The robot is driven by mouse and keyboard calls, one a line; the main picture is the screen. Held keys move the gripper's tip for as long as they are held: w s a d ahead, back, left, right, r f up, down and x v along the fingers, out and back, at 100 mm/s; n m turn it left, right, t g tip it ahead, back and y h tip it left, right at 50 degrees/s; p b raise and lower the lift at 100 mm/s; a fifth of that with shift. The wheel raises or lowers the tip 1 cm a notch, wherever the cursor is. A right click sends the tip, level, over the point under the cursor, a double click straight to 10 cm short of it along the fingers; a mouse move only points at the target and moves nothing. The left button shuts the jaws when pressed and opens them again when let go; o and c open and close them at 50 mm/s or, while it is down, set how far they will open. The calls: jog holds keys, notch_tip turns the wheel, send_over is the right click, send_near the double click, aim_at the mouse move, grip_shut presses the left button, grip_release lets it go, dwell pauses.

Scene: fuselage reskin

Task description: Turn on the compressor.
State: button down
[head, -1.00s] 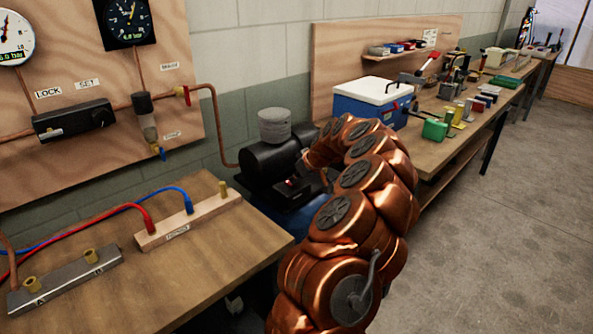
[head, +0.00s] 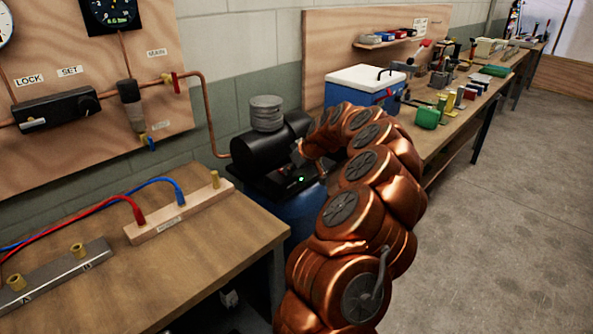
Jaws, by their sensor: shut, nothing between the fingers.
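The compressor (head: 262,146) stands on the floor between the two benches, with a black body, a grey ribbed cap and a blue tank (head: 303,212) below. A small light (head: 302,179) on its dark front panel (head: 283,184) glows green. My copper arm arches from the bottom right to the compressor's right side. My gripper (head: 319,168) is small and partly hidden there, close to the right end of the panel. It is shut with nothing in it. I cannot tell whether it touches the panel.
A wooden bench (head: 225,250) with hose fittings is at the left, below a gauge board (head: 60,150). A longer bench with a blue-and-white cooler (head: 362,88) and tools runs along the wall. The floor (head: 500,230) at the right is clear.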

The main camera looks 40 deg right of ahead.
jog(key=shift+r, duration=0.1)
jog(key=shift+r+b, duration=0.3)
jog(key=shift+r, duration=0.35)
jog(key=shift+r, duration=0.1)
jog(key=shift+r, duration=0.35)
jog(key=r, duration=0.1)
jog(key=s+r, duration=0.1)
jog(key=r, duration=0.1)
jog(key=shift+d+r+b, duration=0.15)
jog(key=shift+r+b, duration=0.15)
jog(key=shift+b, duration=0.1)
jog(key=s+f+b+v, duration=0.1)
jog(key=v, duration=0.8)
jog(key=shift+s+f+b, duration=0.2)
jog(key=shift+s+b, duration=0.15)
jog(key=shift+b, duration=0.05)
